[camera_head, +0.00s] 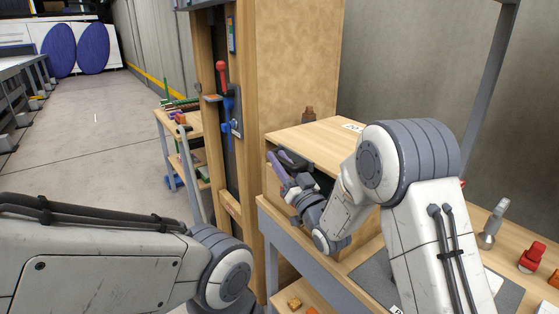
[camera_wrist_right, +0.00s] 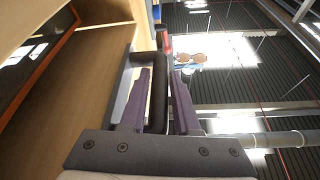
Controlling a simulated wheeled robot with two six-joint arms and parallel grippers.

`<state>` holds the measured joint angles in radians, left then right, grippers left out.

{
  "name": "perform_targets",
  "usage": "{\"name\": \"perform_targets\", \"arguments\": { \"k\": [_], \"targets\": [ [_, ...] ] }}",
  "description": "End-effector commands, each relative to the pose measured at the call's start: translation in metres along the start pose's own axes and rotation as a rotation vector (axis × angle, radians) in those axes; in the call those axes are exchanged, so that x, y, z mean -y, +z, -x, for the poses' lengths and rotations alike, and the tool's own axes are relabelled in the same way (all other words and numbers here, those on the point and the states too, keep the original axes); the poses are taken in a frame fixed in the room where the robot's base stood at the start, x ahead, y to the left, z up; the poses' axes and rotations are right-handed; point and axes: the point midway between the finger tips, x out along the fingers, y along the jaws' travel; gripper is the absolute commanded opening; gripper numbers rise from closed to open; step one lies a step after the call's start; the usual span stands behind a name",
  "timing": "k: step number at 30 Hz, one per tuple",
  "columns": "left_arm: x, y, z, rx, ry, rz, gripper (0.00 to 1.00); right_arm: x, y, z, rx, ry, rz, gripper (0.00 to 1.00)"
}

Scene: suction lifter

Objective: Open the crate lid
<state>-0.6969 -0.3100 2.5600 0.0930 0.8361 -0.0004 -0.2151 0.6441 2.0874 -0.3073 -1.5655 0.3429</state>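The wooden crate (camera_head: 284,196) stands on the workbench beside a tall wooden post. Its pale wood lid (camera_head: 310,134) carries a white label, and a dark gap shows under the lid's front edge. The lid's dark handle (camera_head: 290,158) is at that edge. My right gripper (camera_head: 285,165) is at the handle. In the right wrist view its purple fingers (camera_wrist_right: 160,90) lie on both sides of the black handle bar (camera_wrist_right: 158,108), close against it. The wood panel (camera_wrist_right: 90,70) is left of the handle there. My left arm shows at lower left in the head view, but its gripper does not show.
A red-handled lever (camera_head: 221,70) is on the panel left of the crate. Small red (camera_head: 532,257) and grey (camera_head: 492,226) parts stand at the bench's right. My right arm covers much of the crate's right side. The floor at left is open.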

Motion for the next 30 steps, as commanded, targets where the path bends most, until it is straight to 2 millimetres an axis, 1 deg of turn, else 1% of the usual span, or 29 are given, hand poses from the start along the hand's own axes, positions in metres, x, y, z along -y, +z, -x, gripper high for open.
{"name": "perform_targets", "arguments": {
  "k": [1,2,30],
  "targets": [
    [0.0000,0.0000,0.0000,0.000,0.000,0.000,0.50,0.0000,-0.0001,0.0001,0.000,0.000,0.000,0.06],
    [0.0000,0.0000,0.0000,0.000,0.000,0.000,0.50,0.0000,-0.0001,0.0001,0.000,0.000,0.000,0.00],
    [0.0000,0.0000,0.0000,0.000,0.000,0.000,0.50,-0.0003,-0.0003,0.0006,0.000,0.000,0.001,0.00]
  ]
}}
